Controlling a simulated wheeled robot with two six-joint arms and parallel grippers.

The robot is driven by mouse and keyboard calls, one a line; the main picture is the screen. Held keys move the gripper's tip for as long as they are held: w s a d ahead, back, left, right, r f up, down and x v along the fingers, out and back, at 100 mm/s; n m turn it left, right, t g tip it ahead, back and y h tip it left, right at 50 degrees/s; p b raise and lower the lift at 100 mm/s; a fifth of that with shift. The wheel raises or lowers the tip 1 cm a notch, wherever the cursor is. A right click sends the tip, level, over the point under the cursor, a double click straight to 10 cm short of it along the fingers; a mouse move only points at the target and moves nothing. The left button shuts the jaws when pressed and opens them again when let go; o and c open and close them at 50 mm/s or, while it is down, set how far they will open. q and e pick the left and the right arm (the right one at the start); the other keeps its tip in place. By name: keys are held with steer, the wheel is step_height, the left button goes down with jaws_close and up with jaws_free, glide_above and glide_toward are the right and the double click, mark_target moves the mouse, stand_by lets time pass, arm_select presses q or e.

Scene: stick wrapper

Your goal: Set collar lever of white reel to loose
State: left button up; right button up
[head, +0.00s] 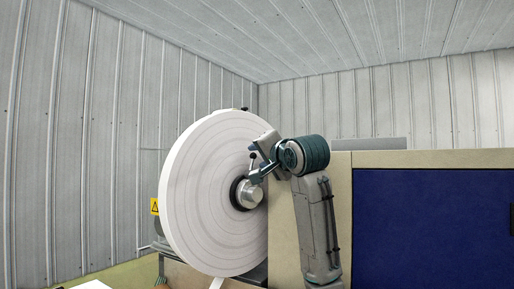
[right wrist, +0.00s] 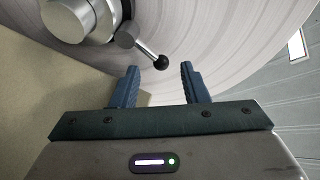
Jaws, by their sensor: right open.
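The white reel (head: 205,190) stands upright on a hub in the head view, left of my right arm. It also fills the top of the right wrist view (right wrist: 225,50). At its centre is a metal hub collar (right wrist: 80,18) with a collar lever (right wrist: 148,50) that ends in a black ball knob. In the head view the lever's knob (head: 253,155) points up from the hub. My right gripper (right wrist: 158,85) is open, and the knob is just ahead of the space between its blue fingers. In the head view the right gripper (head: 257,161) is at the lever. My left gripper is not visible.
A beige machine cabinet (head: 283,230) with a dark blue panel (head: 430,235) stands right of the reel, close to my right arm. A yellow warning sign (head: 155,206) is left of the reel. Grey corrugated walls stand behind.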

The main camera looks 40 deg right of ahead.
steer(key=shift+p+x, duration=0.35)
steer(key=shift+x, duration=0.8)
steer(key=shift+s, duration=0.1)
jaws_close()
steer(key=m+b, duration=0.1)
steer(key=d+m+b, duration=0.1)
steer(key=b, duration=0.1)
steer(key=shift+d+f+m+g+y+b, duration=0.1)
steer(key=shift+f+m+g+y+b, duration=0.2)
steer(key=shift+m+g, duration=0.1)
